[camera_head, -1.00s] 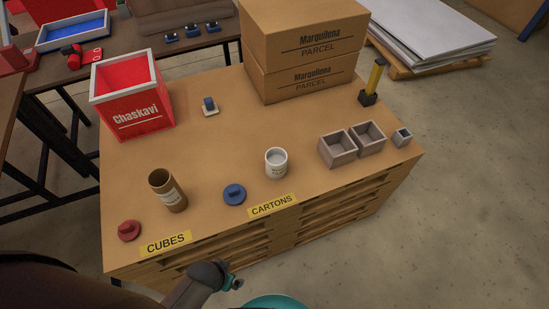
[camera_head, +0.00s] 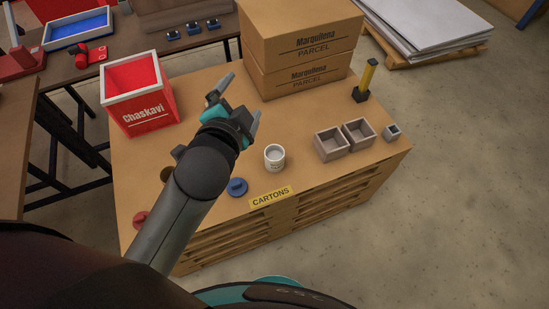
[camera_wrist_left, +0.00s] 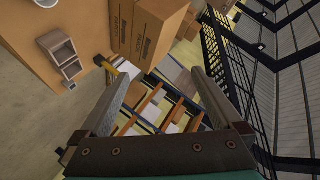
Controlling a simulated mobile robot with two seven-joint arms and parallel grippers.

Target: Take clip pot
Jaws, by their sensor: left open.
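A white pot (camera_head: 274,157) with a label stands upright on the wooden table top, behind the CARTONS label; I cannot tell if it is the clip pot. A brown pot (camera_head: 165,174) is almost fully hidden behind my left arm. My left gripper (camera_head: 240,102) is open and empty above the table, up and left of the white pot and apart from it. Its two spread fingers also show in the left wrist view (camera_wrist_left: 157,80), with nothing between them. My right gripper is not in view.
A red Chaskavi box (camera_head: 138,98) stands left of the gripper. Stacked Marquilena parcels (camera_head: 301,45) stand at the back. Two grey trays (camera_head: 331,143), a small grey box (camera_head: 391,132) and a yellow-black tool (camera_head: 366,78) are at the right. A blue lid (camera_head: 237,187) lies near the front.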

